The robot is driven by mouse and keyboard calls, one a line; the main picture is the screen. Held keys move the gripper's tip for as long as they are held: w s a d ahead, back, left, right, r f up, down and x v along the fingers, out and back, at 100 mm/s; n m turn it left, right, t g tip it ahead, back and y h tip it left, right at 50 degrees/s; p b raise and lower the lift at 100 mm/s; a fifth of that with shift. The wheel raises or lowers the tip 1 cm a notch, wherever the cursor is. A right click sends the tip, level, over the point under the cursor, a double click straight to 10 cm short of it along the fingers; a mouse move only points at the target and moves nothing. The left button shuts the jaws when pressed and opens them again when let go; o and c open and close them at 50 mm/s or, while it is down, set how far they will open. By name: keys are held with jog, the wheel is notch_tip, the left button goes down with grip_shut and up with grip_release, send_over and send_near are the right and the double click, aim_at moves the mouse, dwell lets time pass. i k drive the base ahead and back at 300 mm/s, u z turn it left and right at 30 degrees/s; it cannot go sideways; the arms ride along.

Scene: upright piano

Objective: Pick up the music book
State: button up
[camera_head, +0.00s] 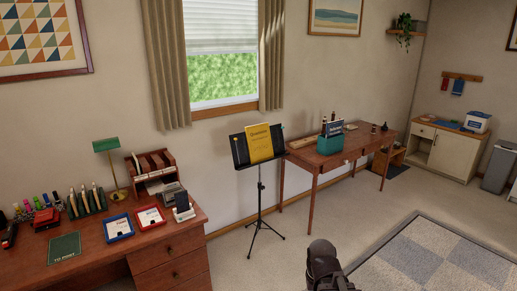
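The music book is most likely the yellow book (259,143) with dark print on its cover. A dark part of my arm shows at the bottom edge of the head view, to the right of the stand's feet. My gripper's fingers do not show, and nothing of mine touches the book.
A wooden desk (172,252) with trays, a lamp and a file rack stands at the left. A wooden table (360,141) with a teal box (330,143) is just right of the stand. Carpeted floor in front of the stand is clear; a checked rug (428,262) lies at the lower right.

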aim_at(258, 138)
jog(key=u, duration=0.1)
jog(key=i, duration=1.8)
jog(key=u, duration=0.6)
jog(key=i, duration=1.45)
jog(key=u, duration=0.3)
